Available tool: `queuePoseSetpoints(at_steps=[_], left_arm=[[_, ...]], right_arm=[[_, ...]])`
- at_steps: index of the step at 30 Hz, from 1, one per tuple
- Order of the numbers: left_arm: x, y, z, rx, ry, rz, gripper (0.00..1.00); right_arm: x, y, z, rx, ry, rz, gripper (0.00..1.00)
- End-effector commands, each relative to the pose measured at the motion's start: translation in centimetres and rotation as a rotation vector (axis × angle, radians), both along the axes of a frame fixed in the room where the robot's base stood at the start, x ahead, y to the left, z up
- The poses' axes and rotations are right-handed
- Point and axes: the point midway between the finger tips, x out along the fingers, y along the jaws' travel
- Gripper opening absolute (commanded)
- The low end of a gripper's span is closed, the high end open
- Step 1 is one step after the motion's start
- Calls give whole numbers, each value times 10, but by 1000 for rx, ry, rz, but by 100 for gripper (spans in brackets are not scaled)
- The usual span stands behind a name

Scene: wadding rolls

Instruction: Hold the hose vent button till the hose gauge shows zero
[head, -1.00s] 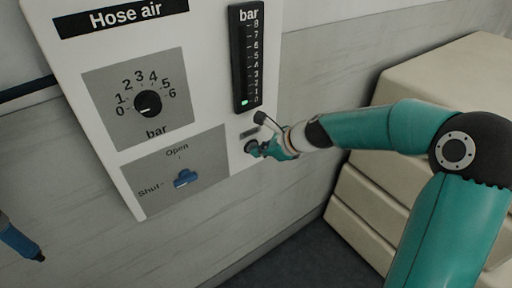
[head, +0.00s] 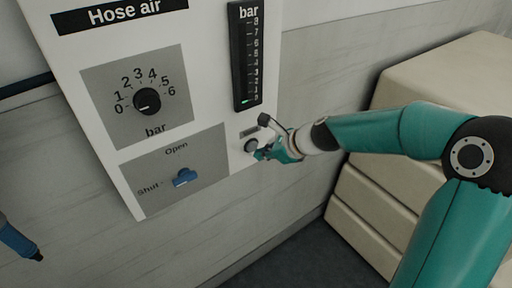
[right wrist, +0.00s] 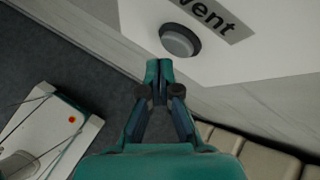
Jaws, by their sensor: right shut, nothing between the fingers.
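The hose vent button (head: 250,146) is a round grey button in a dark ring, low on the right of the white panel. It also shows in the right wrist view (right wrist: 180,41), under a label ending "vent". The hose gauge (head: 246,55) is a black upright strip marked bar; a thin green bar shows at its bottom, by the 0. My right gripper (head: 261,154) is shut and empty, its tips just beside and in front of the button. They look slightly apart from it; the right wrist view (right wrist: 158,64) shows the button's face uncovered. My left gripper is not in view.
The white Hose air panel (head: 215,60) carries a black bar knob (head: 147,101) with its mark near 0. A blue valve handle (head: 185,178) lies toward Shut. A blue black-tipped piece (head: 18,240) hangs at lower left. Cream stacked blocks (head: 440,70) stand at right, behind my arm.

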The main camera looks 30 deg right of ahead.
Motion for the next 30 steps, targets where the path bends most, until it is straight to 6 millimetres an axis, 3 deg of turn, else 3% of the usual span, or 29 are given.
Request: queuePoseSetpoints(at_steps=[11,24,30], left_arm=[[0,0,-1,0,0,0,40],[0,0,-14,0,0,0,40],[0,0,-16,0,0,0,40]], right_arm=[[-3,0,0,0,0,0,0],[-42,-4,-1,0,-1,-1,0],[-51,-4,0,0,-1,-1,0]])
